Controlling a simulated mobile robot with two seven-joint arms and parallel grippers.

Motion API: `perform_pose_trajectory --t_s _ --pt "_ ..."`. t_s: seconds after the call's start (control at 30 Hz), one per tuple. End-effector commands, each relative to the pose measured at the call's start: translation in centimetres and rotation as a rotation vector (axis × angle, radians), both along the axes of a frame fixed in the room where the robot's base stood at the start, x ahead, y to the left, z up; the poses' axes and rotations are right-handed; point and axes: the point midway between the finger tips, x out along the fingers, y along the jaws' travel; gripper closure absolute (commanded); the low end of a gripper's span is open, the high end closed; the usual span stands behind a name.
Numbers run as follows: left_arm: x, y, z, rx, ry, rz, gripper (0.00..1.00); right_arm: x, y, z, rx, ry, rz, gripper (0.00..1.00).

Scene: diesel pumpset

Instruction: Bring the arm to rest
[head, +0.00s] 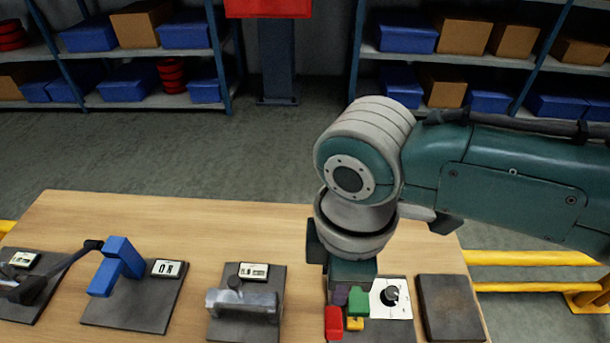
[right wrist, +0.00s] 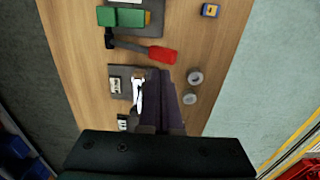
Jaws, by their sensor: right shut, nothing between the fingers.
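My right arm comes in from the right in the head view and bends down over the table. My right gripper (head: 340,297) points down at the table's front, partly hidden by its own wrist. In the right wrist view its dark purple fingers (right wrist: 162,88) are together with nothing between them. They appear over or beside a dark plate with a pale metal handle (right wrist: 138,95); I cannot tell whether they touch it. My left gripper is not in view.
The wooden table (head: 190,215) holds several dark plates, including one with a blue lever (head: 118,262), one with a metal bar (head: 242,301) and one with a black knob (head: 391,294). Red (head: 334,323) and green (head: 356,303) parts stand close to the gripper. Shelves stand behind.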

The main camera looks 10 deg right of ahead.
Motion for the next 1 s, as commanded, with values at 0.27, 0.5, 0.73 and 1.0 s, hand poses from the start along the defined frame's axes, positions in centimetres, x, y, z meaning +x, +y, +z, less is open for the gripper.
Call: perform_pose_trajectory --t_s 0.27,0.5,0.73,1.0 --pt "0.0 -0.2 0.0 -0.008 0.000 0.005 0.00 0.0 0.0 0.0 0.000 0.000 0.000 1.00" --pt "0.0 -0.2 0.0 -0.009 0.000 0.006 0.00 -2.4 2.8 0.2 0.090 0.003 -0.044 1.00" --pt "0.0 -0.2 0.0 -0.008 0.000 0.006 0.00 -7.0 4.9 3.6 0.300 -0.049 -0.392 1.00" --pt "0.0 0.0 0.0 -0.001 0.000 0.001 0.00 -9.8 -2.6 7.1 0.288 -0.165 -0.852 1.00"
